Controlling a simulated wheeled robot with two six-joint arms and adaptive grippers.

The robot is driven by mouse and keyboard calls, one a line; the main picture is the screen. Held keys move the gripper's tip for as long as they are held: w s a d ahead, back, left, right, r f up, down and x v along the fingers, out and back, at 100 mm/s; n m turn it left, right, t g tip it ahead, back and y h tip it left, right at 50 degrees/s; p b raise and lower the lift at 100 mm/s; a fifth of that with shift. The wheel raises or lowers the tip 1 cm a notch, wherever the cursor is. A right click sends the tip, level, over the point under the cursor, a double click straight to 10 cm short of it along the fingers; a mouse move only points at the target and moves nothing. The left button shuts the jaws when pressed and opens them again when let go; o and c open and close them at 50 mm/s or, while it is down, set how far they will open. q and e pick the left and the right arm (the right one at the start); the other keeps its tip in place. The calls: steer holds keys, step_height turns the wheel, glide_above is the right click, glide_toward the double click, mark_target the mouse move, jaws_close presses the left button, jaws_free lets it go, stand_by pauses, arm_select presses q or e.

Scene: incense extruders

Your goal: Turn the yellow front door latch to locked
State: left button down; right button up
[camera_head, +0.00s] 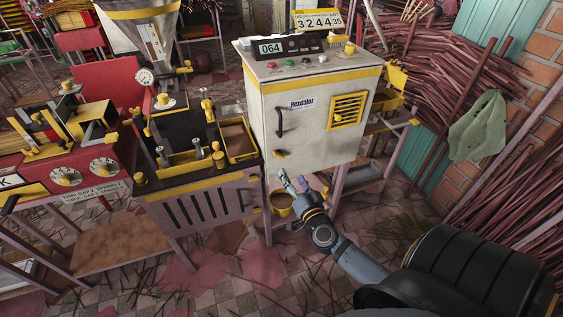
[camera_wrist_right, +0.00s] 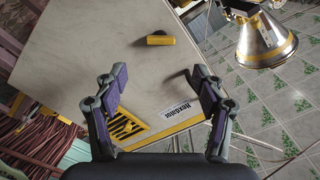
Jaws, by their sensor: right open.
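The yellow latch (camera_head: 279,154) sits low on the left side of the pale front door of the cabinet (camera_head: 300,140), below the dark door handle (camera_head: 280,121). In the head view it looks roughly level. In the right wrist view the latch (camera_wrist_right: 160,39) is a short yellow bar with a dark part, lying across the picture beyond the fingertips. My right gripper (camera_head: 293,180) is just below the latch in the head view, its fingers apart and empty. In the right wrist view the gripper (camera_wrist_right: 157,75) is open, with the latch ahead between the finger lines, apart from both. My left gripper is out of view.
The door carries a yellow vent (camera_head: 347,110) and a name label (camera_head: 302,104). A yellow-rimmed bucket (camera_head: 281,204) stands below, near my right gripper. A black and yellow bench (camera_head: 195,185) adjoins on the left. Stacked reddish sticks (camera_head: 450,60) fill the right back.

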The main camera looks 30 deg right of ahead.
mark_target(281, 156)
steer(key=x, duration=1)
steer(key=shift+w+a+b, duration=0.1)
steer(key=shift+w+b, duration=0.15)
steer(key=shift+b, duration=0.15)
steer(key=c, duration=1.2)
